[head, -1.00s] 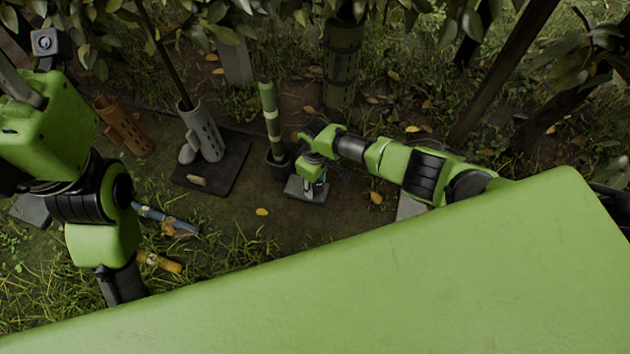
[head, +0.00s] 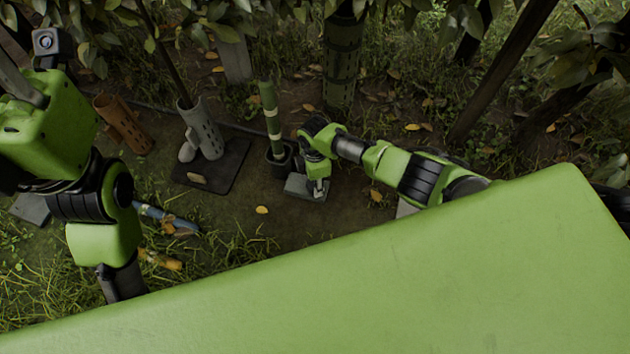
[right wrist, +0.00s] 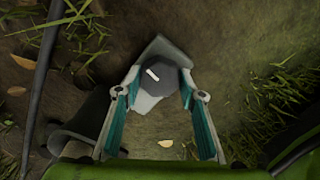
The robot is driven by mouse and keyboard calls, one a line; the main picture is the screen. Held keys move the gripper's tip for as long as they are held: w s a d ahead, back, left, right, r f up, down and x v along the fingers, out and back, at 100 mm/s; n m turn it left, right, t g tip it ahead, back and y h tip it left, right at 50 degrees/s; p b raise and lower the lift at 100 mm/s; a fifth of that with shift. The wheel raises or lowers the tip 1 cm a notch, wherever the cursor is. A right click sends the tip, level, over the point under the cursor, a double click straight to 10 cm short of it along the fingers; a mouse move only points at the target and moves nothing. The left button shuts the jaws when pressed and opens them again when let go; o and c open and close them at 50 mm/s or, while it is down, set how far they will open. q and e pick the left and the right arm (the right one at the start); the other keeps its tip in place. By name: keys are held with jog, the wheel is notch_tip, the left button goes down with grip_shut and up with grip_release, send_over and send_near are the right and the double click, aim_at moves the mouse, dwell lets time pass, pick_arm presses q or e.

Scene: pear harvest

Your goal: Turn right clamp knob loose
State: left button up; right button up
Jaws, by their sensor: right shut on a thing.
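The right clamp knob (right wrist: 164,82) is dark, with a white mark across its top, in the right wrist view. It sits over a grey plate, which also shows as a small grey base (head: 297,187) in the head view. My right gripper (right wrist: 161,80) points down, shut on the knob, with one teal-padded finger on each side. In the head view, my right gripper (head: 318,189) is small and hides the knob. My left arm (head: 100,215) is at the left of the head view; its fingers do not show.
A green post (head: 270,120) with a pale band stands in a dark holder left of my right gripper. A grey perforated sleeve (head: 205,135) stands on a black mat (head: 222,172). A brown perforated sleeve (head: 125,125) leans farther left. Open soil lies in front.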

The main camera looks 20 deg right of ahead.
jog(key=shift+n, duration=1.1)
jog(key=shift+a, duration=0.1)
jog(key=o, duration=1.1)
notch_tip(320, 180, up, 12)
